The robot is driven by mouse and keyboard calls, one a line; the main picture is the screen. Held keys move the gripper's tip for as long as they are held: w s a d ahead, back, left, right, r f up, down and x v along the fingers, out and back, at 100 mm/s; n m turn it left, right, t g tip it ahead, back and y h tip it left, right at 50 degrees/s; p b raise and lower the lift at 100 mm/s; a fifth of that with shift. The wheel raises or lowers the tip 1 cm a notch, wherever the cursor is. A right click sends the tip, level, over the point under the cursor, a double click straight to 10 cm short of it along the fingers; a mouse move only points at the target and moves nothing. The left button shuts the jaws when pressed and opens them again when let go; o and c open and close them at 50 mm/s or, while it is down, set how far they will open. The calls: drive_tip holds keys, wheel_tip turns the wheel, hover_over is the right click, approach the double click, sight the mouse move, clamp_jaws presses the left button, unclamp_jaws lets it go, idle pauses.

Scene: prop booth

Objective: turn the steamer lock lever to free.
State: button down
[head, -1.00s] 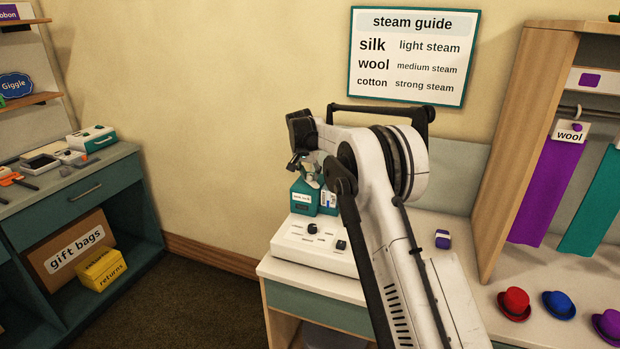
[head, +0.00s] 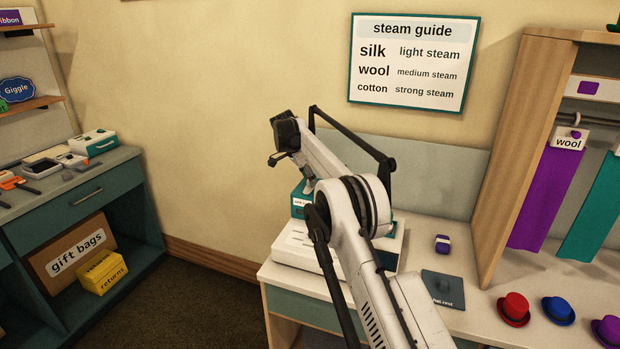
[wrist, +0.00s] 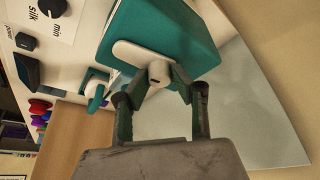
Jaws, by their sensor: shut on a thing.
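The teal steamer box (wrist: 190,35) fills the top of the wrist view. On its face is a white oblong lever (wrist: 132,50) with a round knob (wrist: 159,72) at one end. My gripper (wrist: 158,80) is shut on the lever, its two fingers on either side of the knob. In the wrist view the lever slants from upper left to the knob at lower right. No lock marking beside it is readable. In the head view my arm covers most of the steamer (head: 298,205), the lever and the fingers.
The steamer stands on a white panel (head: 290,247); the wrist view shows a black dial (wrist: 52,7) there, marked silk and min. A teal hooked part (wrist: 95,88) is close to my fingers. A purple-and-white block (head: 442,243), grey hat rest (head: 443,287) and several hats lie to the right.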

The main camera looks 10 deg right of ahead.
drive_tip(key=shift+m, duration=0.4)
drive_tip(key=c, duration=1.5)
unclamp_jaws()
drive_tip(key=shift+v, duration=3.75)
drive_tip(key=shift+r, duration=0.15)
